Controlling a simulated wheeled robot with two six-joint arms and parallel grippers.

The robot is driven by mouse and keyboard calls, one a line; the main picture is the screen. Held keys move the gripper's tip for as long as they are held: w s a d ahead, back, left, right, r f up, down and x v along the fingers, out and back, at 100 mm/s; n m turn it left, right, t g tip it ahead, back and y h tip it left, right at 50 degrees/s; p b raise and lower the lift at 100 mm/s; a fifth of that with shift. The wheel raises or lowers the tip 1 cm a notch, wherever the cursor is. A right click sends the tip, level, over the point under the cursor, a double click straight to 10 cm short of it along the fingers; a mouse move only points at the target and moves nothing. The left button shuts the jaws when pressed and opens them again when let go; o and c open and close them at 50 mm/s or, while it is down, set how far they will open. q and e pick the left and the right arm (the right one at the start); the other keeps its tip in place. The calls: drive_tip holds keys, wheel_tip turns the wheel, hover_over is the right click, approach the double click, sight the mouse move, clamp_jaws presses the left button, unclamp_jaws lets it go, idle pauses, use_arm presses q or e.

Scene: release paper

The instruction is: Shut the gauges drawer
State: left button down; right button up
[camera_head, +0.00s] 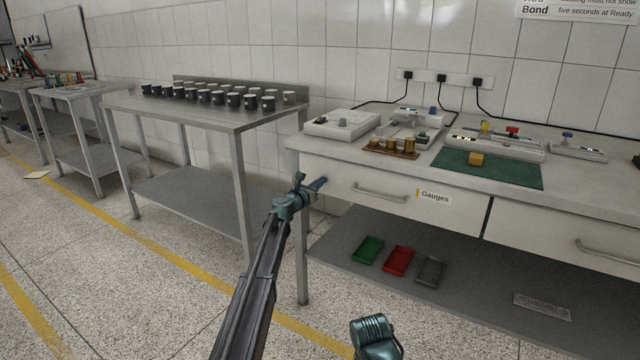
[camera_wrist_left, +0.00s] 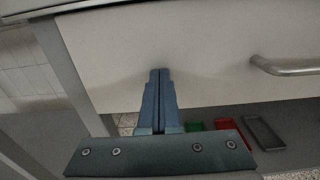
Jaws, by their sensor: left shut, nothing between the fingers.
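The gauges drawer (camera_head: 345,180) is the left drawer of the white bench, with a bar handle (camera_head: 380,192) and a "Gauges" label (camera_head: 434,197). Its front looks about level with the neighbouring drawer, and no open inside shows. My left gripper (camera_head: 320,184) is shut and empty at the left part of the drawer front. In the left wrist view its fingertips (camera_wrist_left: 160,74) point at the drawer front (camera_wrist_left: 185,45), left of the handle (camera_wrist_left: 285,67); they look at or very close to the panel. A teal part of my right arm shows at the bottom; its fingers are hidden.
A second drawer (camera_head: 570,240) is to the right. Gauges and a green mat (camera_head: 487,168) lie on the benchtop. Green (camera_head: 369,250), red (camera_head: 398,261) and grey (camera_head: 430,269) trays rest on the lower shelf. A metal table (camera_head: 200,113) with several dark cups stands left.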

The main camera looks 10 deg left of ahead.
use_arm(q)
drive_tip(key=v, duration=1.4)
drive_tip(key=s+d+f+m+g+h, duration=0.1)
drive_tip(key=s+d+f+m+g, duration=0.55)
drive_tip(key=s+d+m, duration=0.55)
drive_tip(key=s+d+f+m+g, duration=0.5)
drive_tip(key=s+d+f+m, duration=0.35)
drive_tip(key=s, duration=0.45)
drive_tip(key=s+a+f+m+g+y, duration=0.25)
drive_tip(key=s+m, duration=0.25)
drive_tip(key=s, duration=0.3)
drive_tip(key=s+a+f+m+g+y, duration=0.1)
drive_tip(key=s+a+f+m+y, duration=0.1)
drive_tip(key=s+a+m+y, duration=0.45)
drive_tip(key=s+f+m+g+y, duration=0.1)
drive_tip(key=s+f+m+g, duration=0.15)
drive_tip(key=s, duration=0.75)
wheel_tip(320, 180, up, 38)
drive_tip(key=p, duration=3.7)
drive_tip(key=shift+w+f+t, duration=0.15)
drive_tip(key=shift+w+t, duration=0.2)
drive_tip(key=shift+t, duration=0.1)
drive_tip(key=shift+d+m, duration=0.1)
drive_tip(key=shift+m, duration=0.15)
